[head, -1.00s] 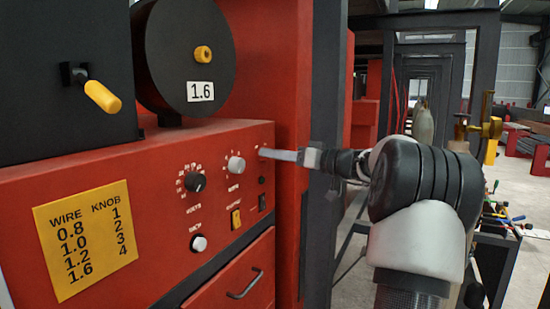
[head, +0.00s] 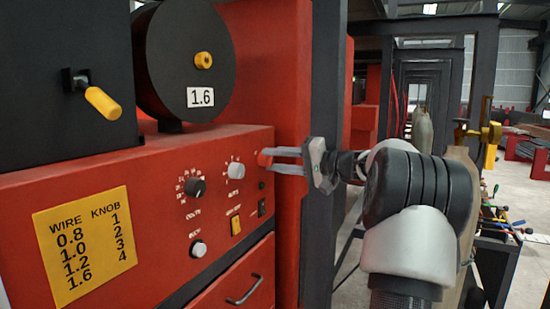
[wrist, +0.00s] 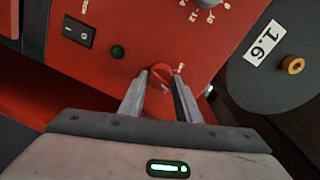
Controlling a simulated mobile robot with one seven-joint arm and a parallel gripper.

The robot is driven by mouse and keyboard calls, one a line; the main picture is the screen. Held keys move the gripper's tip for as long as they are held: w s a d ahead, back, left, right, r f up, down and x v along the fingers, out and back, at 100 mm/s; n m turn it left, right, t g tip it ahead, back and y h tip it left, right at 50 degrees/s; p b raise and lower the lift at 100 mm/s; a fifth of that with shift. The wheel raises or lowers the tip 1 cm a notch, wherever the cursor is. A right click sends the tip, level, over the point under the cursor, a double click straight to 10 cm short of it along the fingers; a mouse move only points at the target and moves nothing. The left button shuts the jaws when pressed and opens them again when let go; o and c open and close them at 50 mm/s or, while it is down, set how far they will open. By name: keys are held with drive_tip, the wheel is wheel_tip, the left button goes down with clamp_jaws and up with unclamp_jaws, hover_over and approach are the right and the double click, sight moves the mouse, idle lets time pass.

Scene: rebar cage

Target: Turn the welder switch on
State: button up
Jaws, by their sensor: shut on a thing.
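The red welder panel (head: 150,212) carries a small red rotary knob (head: 264,159) near its upper right edge. My gripper (head: 272,160) comes in from the right and its two fingers are shut on this knob. In the wrist view the red knob (wrist: 160,74) sits between the fingertips, its grip bar tilted. The marks around it are too small to read. Below the knob in the head view are a small dark green lamp (head: 261,185) and a black rocker switch (head: 261,208). The lamp (wrist: 118,52) looks unlit in the wrist view.
A black knob (head: 195,187), a white-grey knob (head: 236,170), a white button (head: 198,248) and a yellow switch (head: 236,226) share the panel. A dark steel post (head: 325,80) stands close to my gripper. A wire spool (head: 190,60) sits above.

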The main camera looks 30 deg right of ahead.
drive_tip(key=shift+m+p, duration=1.75)
drive_tip(key=shift+m, duration=1.05)
drive_tip(key=shift+d, duration=0.1)
drive_tip(key=o, duration=1)
drive_tip(key=shift+y, duration=0.3)
drive_tip(key=b+v, duration=0.1)
drive_tip(key=v, duration=1.6)
drive_tip(key=shift+s+r+b, duration=0.25)
drive_tip(key=shift+b, duration=0.1)
